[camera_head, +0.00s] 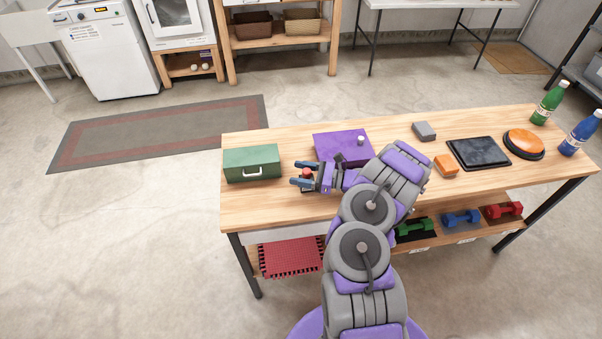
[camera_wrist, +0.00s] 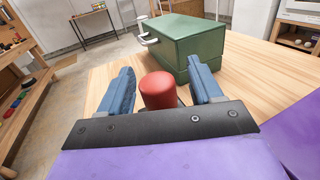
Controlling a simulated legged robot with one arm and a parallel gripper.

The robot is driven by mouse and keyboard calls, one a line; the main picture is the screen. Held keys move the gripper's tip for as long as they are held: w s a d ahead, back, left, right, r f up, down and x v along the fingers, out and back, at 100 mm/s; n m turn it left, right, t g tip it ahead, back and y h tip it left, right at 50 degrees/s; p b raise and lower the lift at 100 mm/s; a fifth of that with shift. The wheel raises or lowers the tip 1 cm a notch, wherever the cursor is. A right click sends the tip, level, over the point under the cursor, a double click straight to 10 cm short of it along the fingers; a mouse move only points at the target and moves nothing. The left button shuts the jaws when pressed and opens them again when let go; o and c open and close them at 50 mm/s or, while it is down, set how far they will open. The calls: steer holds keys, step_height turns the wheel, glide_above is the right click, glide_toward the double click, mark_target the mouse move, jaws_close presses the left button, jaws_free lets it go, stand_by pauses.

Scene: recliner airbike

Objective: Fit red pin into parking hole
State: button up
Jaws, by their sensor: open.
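The red pin (camera_wrist: 160,90) shows in the wrist view as a red cylinder with a rounded top. It sits between the two blue fingers of my gripper (camera_wrist: 159,72), with a gap on both sides. In the head view my gripper (camera_head: 303,174) is low over the left part of the table, and a bit of red (camera_head: 307,172) shows between its fingers. My gripper is open. The pin's lower end is hidden behind the dark gripper edge. A purple box (camera_head: 332,145) with a small pale knob on top stands just behind my gripper. I cannot make out the parking hole.
A green box (camera_head: 252,164) with a silver handle stands left of my gripper on the wooden table (camera_head: 270,205). To the right are a grey block (camera_head: 424,131), an orange block (camera_head: 445,166), a black pad (camera_head: 478,153), an orange button (camera_head: 524,143) and two bottles.

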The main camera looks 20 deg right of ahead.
steer(key=p+v, duration=0.3)
steer(key=v, duration=1.4)
steer(key=shift+s+d+f, duration=0.1)
steer(key=shift+s+d, duration=0.05)
stand_by(0.4)
